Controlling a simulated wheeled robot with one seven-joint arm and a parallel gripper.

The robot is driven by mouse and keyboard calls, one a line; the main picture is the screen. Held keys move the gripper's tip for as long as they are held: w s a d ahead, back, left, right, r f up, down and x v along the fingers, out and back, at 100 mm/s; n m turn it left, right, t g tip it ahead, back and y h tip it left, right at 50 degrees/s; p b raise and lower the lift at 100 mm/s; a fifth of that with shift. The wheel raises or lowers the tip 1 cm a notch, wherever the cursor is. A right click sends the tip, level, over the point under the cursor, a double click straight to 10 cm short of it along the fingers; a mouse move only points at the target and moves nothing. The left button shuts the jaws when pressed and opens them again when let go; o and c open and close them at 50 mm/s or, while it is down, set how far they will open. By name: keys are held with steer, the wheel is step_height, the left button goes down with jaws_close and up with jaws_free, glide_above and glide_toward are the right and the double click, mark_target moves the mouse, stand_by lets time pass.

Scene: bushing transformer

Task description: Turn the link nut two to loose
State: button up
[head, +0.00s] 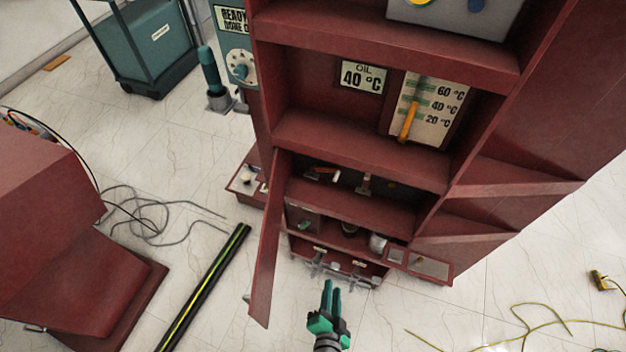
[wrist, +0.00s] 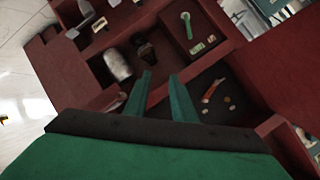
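My gripper (head: 331,284) is in front of the dark red cabinet (head: 360,136), low and near its open lower compartments. Its two green fingers also show in the wrist view (wrist: 161,76), a little apart with nothing between them. Inside the compartments are a green handle (wrist: 187,25), a dark round fitting (wrist: 143,50), a pale cylinder (wrist: 117,63) and an orange-red lever (wrist: 213,91). The green handle (head: 305,225) and pale cylinder (head: 377,242) also show in the head view. I cannot tell which part is link nut two.
An open red door (head: 268,245) stands left of the compartments. A fold-down panel (head: 418,262) is at their right. Above are an oil sign (head: 362,77) and a temperature gauge (head: 428,108). A black and yellow pole (head: 205,290) lies on the floor at left.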

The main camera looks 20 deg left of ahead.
steer(key=w+a+f+m+y, duration=0.1)
steer(key=w+a+y, duration=0.15)
steer(key=w, duration=0.45)
steer(key=m+y, duration=0.1)
steer(key=y, duration=0.6)
glide_toward(312, 175)
steer(key=shift+t, duration=0.3)
steer(key=x, duration=0.8)
steer(key=shift+s+a+f, duration=0.15)
steer(key=shift+a+f, duration=0.05)
steer(key=shift+f, duration=0.15)
steer(key=shift+c, duration=0.5)
jaws_close()
